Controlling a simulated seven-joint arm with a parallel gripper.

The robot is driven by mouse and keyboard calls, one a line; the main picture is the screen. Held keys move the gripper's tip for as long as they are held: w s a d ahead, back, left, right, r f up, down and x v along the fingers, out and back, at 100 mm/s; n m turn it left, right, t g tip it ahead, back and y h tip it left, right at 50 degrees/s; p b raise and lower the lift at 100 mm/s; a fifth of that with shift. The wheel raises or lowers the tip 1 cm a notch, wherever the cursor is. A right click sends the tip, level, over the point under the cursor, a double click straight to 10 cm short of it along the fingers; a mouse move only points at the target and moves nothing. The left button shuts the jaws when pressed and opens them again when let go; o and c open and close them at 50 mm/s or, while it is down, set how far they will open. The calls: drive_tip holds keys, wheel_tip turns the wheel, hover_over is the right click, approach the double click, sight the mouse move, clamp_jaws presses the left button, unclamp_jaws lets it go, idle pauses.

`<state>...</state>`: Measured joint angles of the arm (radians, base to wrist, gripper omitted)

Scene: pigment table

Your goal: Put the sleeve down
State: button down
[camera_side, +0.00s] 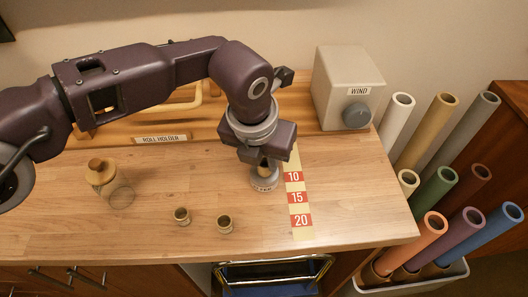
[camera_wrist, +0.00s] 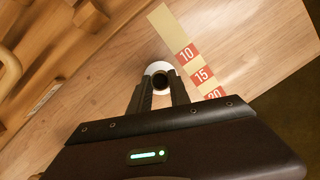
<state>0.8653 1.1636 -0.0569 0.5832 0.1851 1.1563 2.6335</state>
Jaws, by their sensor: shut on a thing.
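My gripper (camera_side: 264,166) points down at the right part of the wooden worktop, left of the number strip. It is shut on a small tan, ring-like sleeve, mostly hidden by the fingers in the side view. In the wrist view the sleeve (camera_wrist: 160,81) shows as a dark round opening between the fingertips. A pale round base (camera_side: 265,184) with a label lies directly under it; its white rim (camera_wrist: 158,67) also shows in the wrist view. I cannot tell whether the sleeve touches the base.
The strip (camera_side: 295,206) marked 10, 15, 20 lies right of my gripper. A cork-topped glass jar (camera_side: 118,192) stands left. Coloured rolls (camera_side: 435,187) stand off the right edge.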

drive_tip(key=c, duration=1.2)
unclamp_jaws()
drive_tip(key=shift+f, duration=0.1)
drive_tip(key=v, duration=1.2)
drive_tip(key=shift+a, duration=0.1)
